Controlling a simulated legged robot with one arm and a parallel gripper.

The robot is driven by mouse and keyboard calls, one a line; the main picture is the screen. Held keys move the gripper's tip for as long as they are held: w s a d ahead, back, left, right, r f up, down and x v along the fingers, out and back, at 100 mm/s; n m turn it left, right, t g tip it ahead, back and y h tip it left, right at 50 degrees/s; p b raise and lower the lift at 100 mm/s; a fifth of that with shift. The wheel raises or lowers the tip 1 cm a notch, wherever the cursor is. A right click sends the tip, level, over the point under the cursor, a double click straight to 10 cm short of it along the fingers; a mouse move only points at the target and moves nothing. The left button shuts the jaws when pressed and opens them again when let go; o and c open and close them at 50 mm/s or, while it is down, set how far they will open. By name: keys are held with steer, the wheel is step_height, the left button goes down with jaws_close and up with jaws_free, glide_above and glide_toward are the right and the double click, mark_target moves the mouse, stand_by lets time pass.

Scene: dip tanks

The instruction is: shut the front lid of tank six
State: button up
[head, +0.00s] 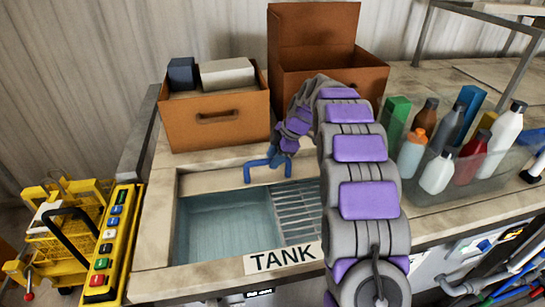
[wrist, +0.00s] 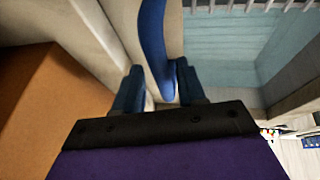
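The tank (head: 222,225) is a teal basin set into the pale counter, with no lid that I can make out over it. Its sign (head: 283,258) reads "TANK"; my arm covers whatever follows. My gripper (head: 284,150) is at the tap. The tap lies close to the right finger, with a gap on the left; contact is unclear.
A slatted rack (head: 296,212) covers the basin's right part. Brown boxes (head: 215,122) stand behind it. A clear tray of bottles (head: 437,185) is at right. A yellow cart (head: 62,235) and a yellow button panel (head: 117,240) are at left.

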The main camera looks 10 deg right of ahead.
steer(key=shift+d, duration=0.1)
steer(key=shift+c, duration=1.4)
steer(key=shift+a, duration=1)
jaws_close()
steer(key=shift+d, duration=0.1)
steer(key=shift+d, duration=0.1)
